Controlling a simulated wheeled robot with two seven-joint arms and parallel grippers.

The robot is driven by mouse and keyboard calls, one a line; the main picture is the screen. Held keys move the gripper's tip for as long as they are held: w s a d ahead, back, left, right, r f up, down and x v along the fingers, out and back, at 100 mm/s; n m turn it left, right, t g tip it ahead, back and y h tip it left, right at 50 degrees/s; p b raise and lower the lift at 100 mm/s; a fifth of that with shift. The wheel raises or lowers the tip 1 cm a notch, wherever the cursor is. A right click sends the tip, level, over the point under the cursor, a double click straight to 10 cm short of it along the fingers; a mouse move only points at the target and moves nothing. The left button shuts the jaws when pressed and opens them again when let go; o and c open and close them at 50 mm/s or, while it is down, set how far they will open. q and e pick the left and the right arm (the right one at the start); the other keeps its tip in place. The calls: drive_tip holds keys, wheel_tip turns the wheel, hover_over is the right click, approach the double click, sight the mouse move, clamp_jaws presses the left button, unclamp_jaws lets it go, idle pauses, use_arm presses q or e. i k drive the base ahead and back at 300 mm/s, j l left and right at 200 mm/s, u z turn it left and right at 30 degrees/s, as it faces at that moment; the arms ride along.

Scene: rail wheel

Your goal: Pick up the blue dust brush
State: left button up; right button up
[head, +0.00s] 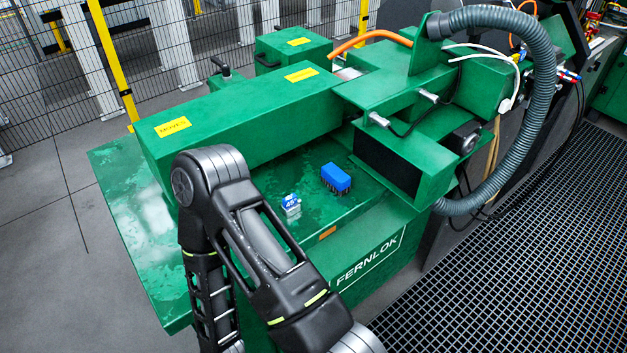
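The blue dust brush (336,177) lies on the green machine's flat ledge (330,215), near the middle of the head view. Its blue block faces up and dark bristles show along its lower edge. One of my black arms is bent in front of the ledge, to the left of and nearer than the brush. The arm does not cover the brush. Neither of my grippers shows in the head view, so I cannot see their fingers or whether they hold anything.
A small blue and white item (291,204) sits left of the brush. A long green housing (240,115) rises behind the ledge. A green block with a dark face (390,172) stands close to the right. A grey hose (545,100) loops at right, above floor grating (520,260).

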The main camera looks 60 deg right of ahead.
sight(338, 182)
drive_tip(key=z, duration=3.35)
